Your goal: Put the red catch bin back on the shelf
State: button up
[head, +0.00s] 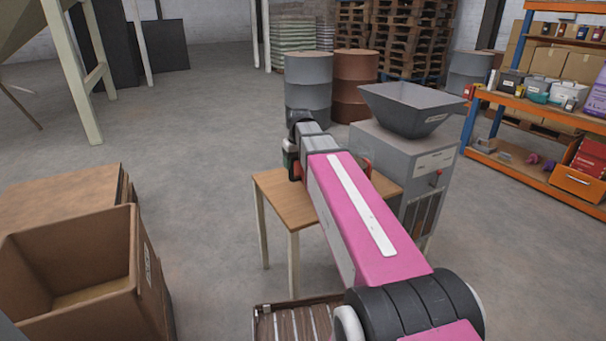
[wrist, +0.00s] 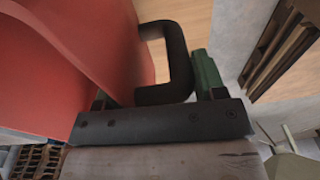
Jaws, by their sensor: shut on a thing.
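The red catch bin (wrist: 60,65) fills the left of the wrist view, with a dark loop handle (wrist: 180,58) on its side. My gripper (wrist: 160,85) is shut on the catch bin at this handle; a green finger pad shows right of the loop. In the head view my pink arm covers most of the bin, and only a red sliver (head: 366,164) shows beside it, at the small wooden table (head: 272,188). I cannot tell whether the bin touches the tabletop. The shelf (head: 535,106), a rack with orange beams, stands at the right.
A grey machine with a hopper (head: 412,108) stands right behind the table. An open cardboard box (head: 75,270) is front left. Floor between machine and shelf is clear.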

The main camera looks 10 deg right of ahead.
aim_at(301, 172)
jog(key=w+d+f, duration=0.2)
jog(key=w, duration=0.1)
jog(key=shift+w+d+f, duration=0.15)
jog(key=shift+d+f, duration=0.15)
jog(key=shift+f, duration=2.2)
jog(key=o, duration=1.3)
jog(key=shift+r, duration=0.15)
jog(key=r, duration=0.8)
jog(key=s+d+r, duration=0.1)
jog(key=r, duration=0.3)
jog(key=shift+s, duration=0.1)
